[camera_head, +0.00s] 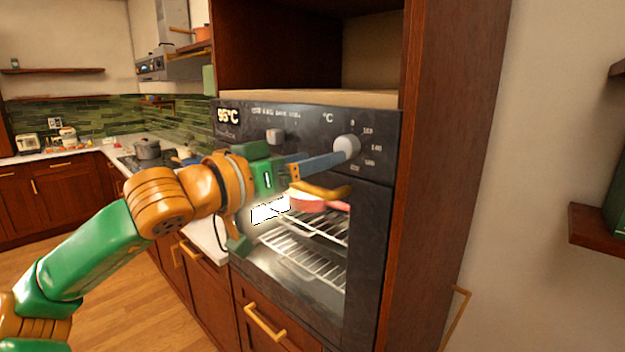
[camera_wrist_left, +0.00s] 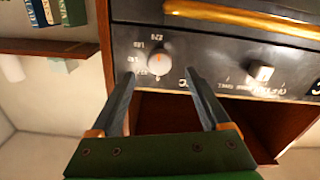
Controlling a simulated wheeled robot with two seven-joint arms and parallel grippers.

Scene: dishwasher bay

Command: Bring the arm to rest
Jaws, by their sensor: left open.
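My left gripper (camera_head: 338,160) reaches in from the left to the front of the oven's dark control panel (camera_head: 300,125). Its fingertips are at the white temperature knob (camera_head: 347,147). In the left wrist view my left gripper (camera_wrist_left: 161,78) is open and empty. The knob (camera_wrist_left: 158,62) shows between the fingertips, with a gap on each side; its depth relative to them is hard to tell. My right gripper is not in view.
The oven's gold handle (camera_head: 322,190) lies just below the fingers. Behind the glass, a pinkish-red dish (camera_head: 315,204) sits on a wire rack (camera_head: 325,226). A second knob (camera_head: 275,136) is further left. Tall wooden cabinetry (camera_head: 440,150) stands to the right.

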